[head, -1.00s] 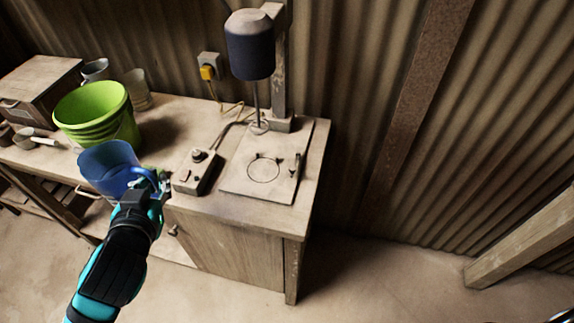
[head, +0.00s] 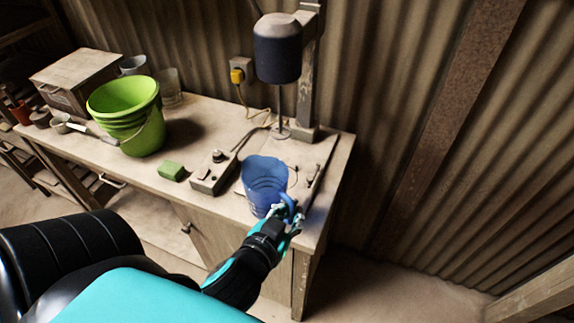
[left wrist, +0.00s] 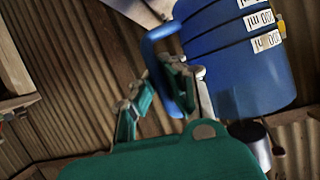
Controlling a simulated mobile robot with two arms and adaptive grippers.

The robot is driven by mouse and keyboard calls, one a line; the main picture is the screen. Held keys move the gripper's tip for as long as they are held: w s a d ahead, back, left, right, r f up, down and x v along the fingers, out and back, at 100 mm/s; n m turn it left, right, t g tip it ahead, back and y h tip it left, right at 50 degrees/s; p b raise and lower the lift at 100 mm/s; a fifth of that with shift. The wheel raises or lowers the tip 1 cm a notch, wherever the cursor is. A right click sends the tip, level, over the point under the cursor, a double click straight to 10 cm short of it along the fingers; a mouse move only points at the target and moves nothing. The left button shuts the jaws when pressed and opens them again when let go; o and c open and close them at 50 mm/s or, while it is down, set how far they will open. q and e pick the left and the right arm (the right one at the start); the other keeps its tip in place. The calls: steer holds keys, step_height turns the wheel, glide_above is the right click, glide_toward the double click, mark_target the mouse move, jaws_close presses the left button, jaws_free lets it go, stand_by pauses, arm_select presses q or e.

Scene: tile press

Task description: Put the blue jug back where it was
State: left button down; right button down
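The blue jug (head: 265,183) is at the right end of the bench, in front of the mixer stand and over the flat board (head: 303,153). It looks roughly upright and covers most of the ring drawn on the board. I cannot tell whether its base touches the board. My left gripper (head: 285,215) is shut on the jug's handle, on its near right side. The left wrist view shows the jug (left wrist: 240,60) with white volume labels, and its handle between the fingers of my left gripper (left wrist: 165,95). My right gripper is not in view.
The mixer (head: 278,48) hangs on its post behind the jug, its shaft (head: 279,108) reaching down. A control box (head: 212,172) and green sponge (head: 171,171) lie left of the jug. A green bucket (head: 125,115) stands further left. The bench's right edge is close.

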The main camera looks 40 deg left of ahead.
arm_select(q)
steer(key=s+a+f, duration=0.2)
steer(key=s, duration=0.1)
steer(key=shift+n+y, duration=0.3)
steer(key=shift+n, duration=0.1)
steer(key=r+x, duration=0.1)
steer(key=x, duration=0.4)
steer(key=p+x, duration=0.1)
steer(key=x, duration=0.5)
steer(key=w+r+p+x, duration=0.1)
steer(key=x, duration=0.5)
steer(key=shift+w+a+r, duration=0.15)
steer(key=shift+a+r, duration=0.1)
steer(key=shift+f, duration=0.1)
steer(key=shift+f, duration=0.1)
steer(key=shift+f, duration=0.15)
steer(key=c, duration=1.5)
jaws_free()
